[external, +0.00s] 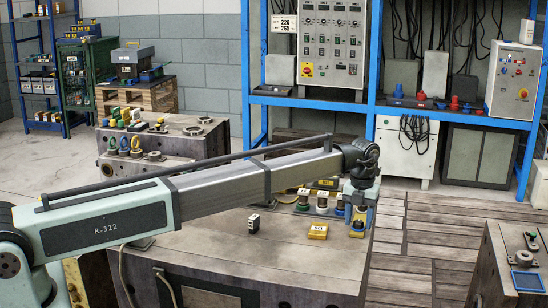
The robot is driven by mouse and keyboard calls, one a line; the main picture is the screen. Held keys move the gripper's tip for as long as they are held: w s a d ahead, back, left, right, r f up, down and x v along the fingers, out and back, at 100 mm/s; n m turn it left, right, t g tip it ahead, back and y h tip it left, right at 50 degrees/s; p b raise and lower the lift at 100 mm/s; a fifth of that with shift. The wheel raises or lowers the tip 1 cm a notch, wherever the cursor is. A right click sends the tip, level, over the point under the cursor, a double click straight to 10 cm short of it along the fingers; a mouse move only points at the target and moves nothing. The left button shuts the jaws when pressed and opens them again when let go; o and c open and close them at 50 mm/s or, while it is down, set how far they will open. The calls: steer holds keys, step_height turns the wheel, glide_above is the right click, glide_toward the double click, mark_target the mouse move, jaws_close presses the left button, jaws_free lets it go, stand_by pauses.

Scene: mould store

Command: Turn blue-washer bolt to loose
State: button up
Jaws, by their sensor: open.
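A row of short upright bolts stands near the far right edge of the large grey mould block (200,260). The right one in the row, with blue at its base, looks like the blue-washer bolt (340,207). It stands just left of my gripper (358,214), which points down at the block's right end. My gripper is open. A small blue and yellow piece shows low at its fingers; I cannot tell whether they touch it. The bolt's turn position is too small to read.
A yellow block (317,231) and a small black block with a white label (253,223) lie on the mould top. Two more bolts (303,199) (322,202) stand left of the blue one. Another mould block (510,265) with a blue tray is at right.

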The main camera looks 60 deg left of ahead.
steer(key=shift+f, duration=0.1)
steer(key=shift+c, duration=0.3)
jaws_close()
